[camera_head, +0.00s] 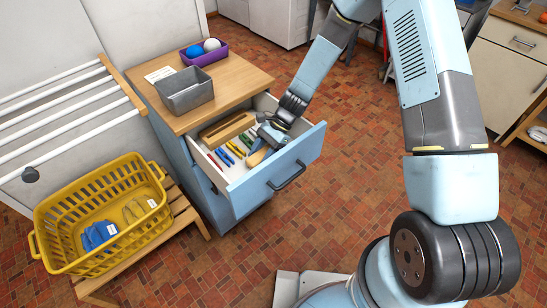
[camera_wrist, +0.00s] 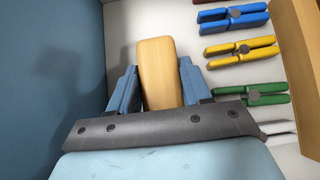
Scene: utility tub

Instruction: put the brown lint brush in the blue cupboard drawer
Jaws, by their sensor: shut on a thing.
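The blue cupboard drawer (camera_head: 305,150) is pulled open and has a white inside. My gripper (camera_head: 264,143) is down in the drawer, close to its front panel. It is shut on the brown lint brush (camera_head: 257,157), whose light brown wooden part shows beside the fingers. In the wrist view my gripper (camera_wrist: 158,88) has one blue finger on each side of the brush (camera_wrist: 157,65). The brush is inside the drawer walls; whether it touches the drawer floor I cannot tell. Its lower end is hidden by the gripper.
Several coloured pegs (camera_head: 235,148) lie in the drawer beside a wooden box (camera_head: 228,127). On the cupboard top (camera_head: 230,78) are a grey bin (camera_head: 185,92) and a purple tray (camera_head: 203,57) with balls. A yellow basket (camera_head: 100,205) stands left on a wooden bench.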

